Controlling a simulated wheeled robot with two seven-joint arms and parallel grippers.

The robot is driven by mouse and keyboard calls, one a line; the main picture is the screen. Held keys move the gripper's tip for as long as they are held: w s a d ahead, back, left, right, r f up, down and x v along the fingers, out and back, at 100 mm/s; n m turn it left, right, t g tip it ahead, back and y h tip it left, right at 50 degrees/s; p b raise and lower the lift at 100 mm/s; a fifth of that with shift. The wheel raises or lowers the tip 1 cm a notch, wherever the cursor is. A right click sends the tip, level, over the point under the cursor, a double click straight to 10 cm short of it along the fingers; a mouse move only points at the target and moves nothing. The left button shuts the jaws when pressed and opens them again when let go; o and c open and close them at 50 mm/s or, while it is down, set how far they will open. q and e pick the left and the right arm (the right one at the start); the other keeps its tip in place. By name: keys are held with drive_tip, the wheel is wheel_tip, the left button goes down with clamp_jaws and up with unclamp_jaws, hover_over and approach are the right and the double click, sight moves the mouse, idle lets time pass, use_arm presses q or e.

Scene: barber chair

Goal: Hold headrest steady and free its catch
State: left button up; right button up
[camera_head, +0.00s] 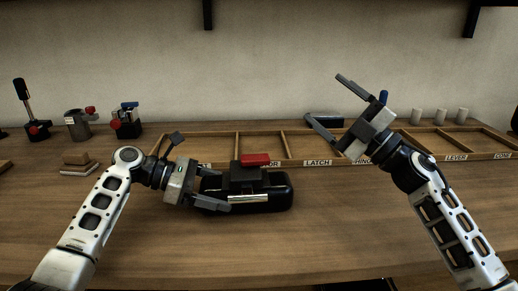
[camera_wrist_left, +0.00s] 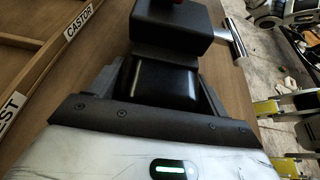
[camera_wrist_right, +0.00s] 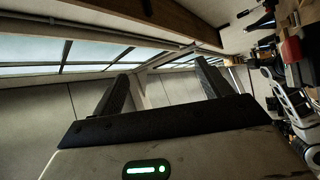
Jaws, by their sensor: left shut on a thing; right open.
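The black headrest (camera_head: 278,192) lies on the wooden table in front of the divided tray. A dark block with a red catch (camera_head: 256,159) on top sits on it, and a silver bar (camera_head: 250,197) runs along its front. My left gripper (camera_head: 212,189) is shut on the left end of the headrest. In the left wrist view the black headrest (camera_wrist_left: 165,82) sits between both fingers. My right gripper (camera_head: 325,100) is open and empty, raised above the tray and pointing up and left. The right wrist view shows only wall and windows between its fingers.
The wooden tray (camera_head: 272,144) with labelled compartments spans the back of the table. Small clamp-like devices (camera_head: 78,124) and a small stacked block (camera_head: 78,162) stand at the left. Several white cylinders (camera_head: 439,115) stand at the back right. The table front (camera_head: 330,240) is clear.

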drive_tip(key=s+a+n+g+h, duration=0.1)
drive_tip(key=s+a+n+g, duration=0.2)
drive_tip(key=a+n+g, duration=0.55)
drive_tip(key=s+a+n+g+h, duration=0.1)
drive_tip(key=s+a+n+g, duration=0.2)
drive_tip(key=a+n+g, duration=0.55)
drive_tip(key=m+t+h, duration=0.3)
drive_tip(key=t+h, duration=0.3)
drive_tip(key=h, duration=0.9)
approach(255, 156)
drive_tip(key=x, duration=0.7)
drive_tip(key=shift+w+f, duration=0.15)
drive_tip(key=shift+f, duration=0.25)
drive_tip(key=c, duration=1)
